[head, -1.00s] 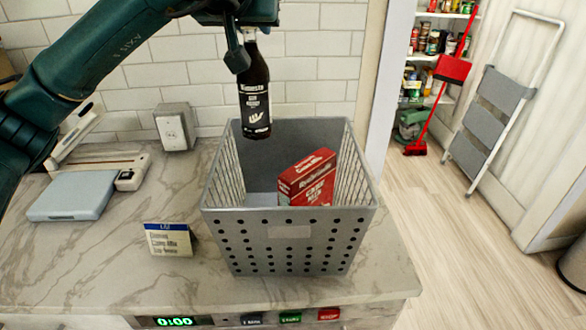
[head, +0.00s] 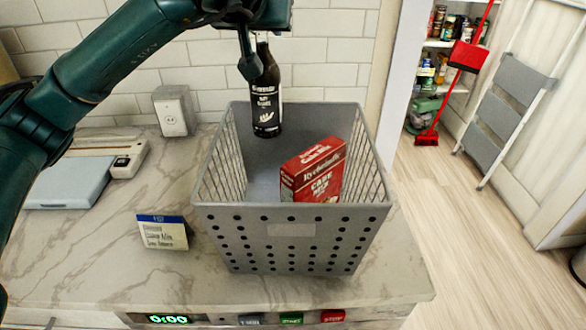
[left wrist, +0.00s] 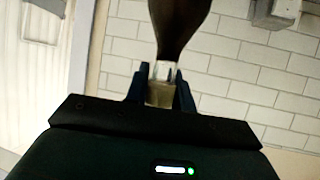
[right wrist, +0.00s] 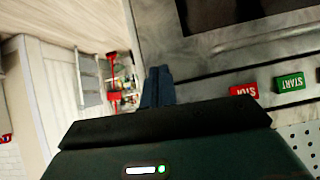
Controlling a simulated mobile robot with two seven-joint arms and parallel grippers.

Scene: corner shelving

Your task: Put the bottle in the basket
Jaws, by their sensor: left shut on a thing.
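A dark bottle (head: 266,95) with a black and white label hangs upright, slightly tilted, from my left gripper (head: 252,55). In the left wrist view the gripper (left wrist: 160,88) is shut around the neck of the bottle (left wrist: 178,25). The grey basket (head: 290,246) stands on the counter. The bottle's lower part shows in front of the basket's back wall, over or just inside its opening; I cannot tell its exact depth. My right gripper (right wrist: 158,85) is empty with its fingers together, near the counter's front with the buttons.
A red cake mix box (head: 313,175) stands inside the basket, right of the bottle. A small card sign (head: 163,233) is left of the basket. Open floor lies to the right.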

